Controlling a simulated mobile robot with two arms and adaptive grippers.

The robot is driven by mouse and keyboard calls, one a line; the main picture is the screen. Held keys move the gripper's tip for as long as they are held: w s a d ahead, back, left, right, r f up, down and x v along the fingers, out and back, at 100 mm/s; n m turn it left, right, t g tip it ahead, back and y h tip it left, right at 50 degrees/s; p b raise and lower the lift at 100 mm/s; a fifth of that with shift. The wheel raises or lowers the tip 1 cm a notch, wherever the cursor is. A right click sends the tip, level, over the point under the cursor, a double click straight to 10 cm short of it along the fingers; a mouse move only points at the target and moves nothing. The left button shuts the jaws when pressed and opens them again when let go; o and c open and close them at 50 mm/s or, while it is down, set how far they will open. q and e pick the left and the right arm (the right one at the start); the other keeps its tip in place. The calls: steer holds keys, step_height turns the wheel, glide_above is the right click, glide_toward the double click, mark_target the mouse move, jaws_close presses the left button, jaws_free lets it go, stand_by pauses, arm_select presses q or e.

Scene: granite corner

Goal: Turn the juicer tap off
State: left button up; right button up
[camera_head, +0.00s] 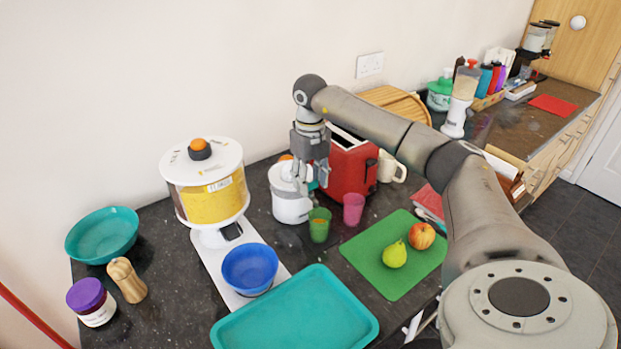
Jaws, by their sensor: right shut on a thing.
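The juicer (287,205) is a small white round appliance with a bit of orange at its top, standing near the wall in the middle of the counter. A green cup (319,232) stands at its front right and holds something orange. My right gripper (316,190) reaches down from above at the juicer's right side, over the green cup. Its fingers are shut at the juicer's front right, where the tap would be; the tap itself is hidden behind them. My left gripper is not in view.
A red toaster (352,180) stands close behind my right gripper, with a pink cup (353,209) in front. A yellow-filled dispenser (213,196) is at left. A green board (375,262) with fruit and a teal tray (300,315) lie in front.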

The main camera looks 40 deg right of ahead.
mark_target(310, 183)
stand_by(0.4)
steer(key=o, duration=1)
step_height(310, 183, up, 12)
stand_by(0.4)
